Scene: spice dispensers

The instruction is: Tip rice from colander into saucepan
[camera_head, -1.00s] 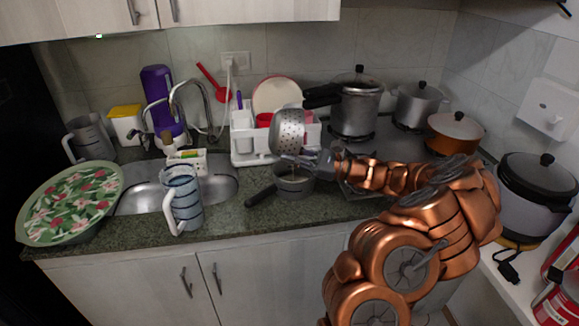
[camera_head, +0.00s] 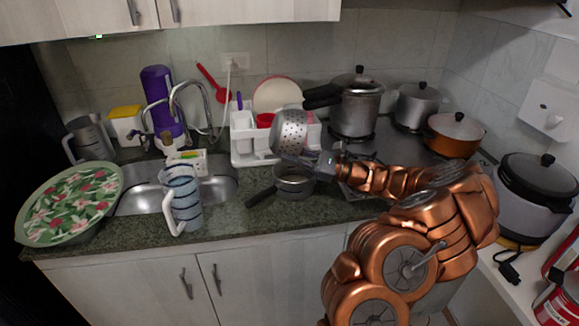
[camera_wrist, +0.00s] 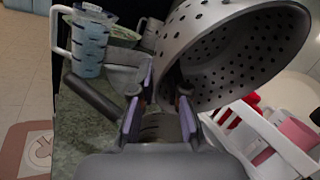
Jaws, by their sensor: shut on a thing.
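The perforated metal colander (camera_head: 290,130) is strongly tilted above the metal saucepan (camera_head: 294,190), apart from it. The saucepan stands upright on the counter, its dark handle (camera_head: 262,196) pointing to the lower left. My gripper (camera_head: 308,160) is shut on the colander at its lower edge, just above the saucepan. In the wrist view the colander (camera_wrist: 210,35) fills the upper right, its hollow side partly showing, with my gripper's fingers (camera_wrist: 160,105) below it. No rice can be made out in the colander. The saucepan's contents are too small to tell.
A white dish rack (camera_head: 243,150) stands behind the colander. A striped jug (camera_head: 183,195) stands left of the saucepan by the sink (camera_head: 222,187). A pressure cooker (camera_head: 355,108) and an orange pot (camera_head: 452,145) are on the stove. Bare counter (camera_head: 250,222) lies in front.

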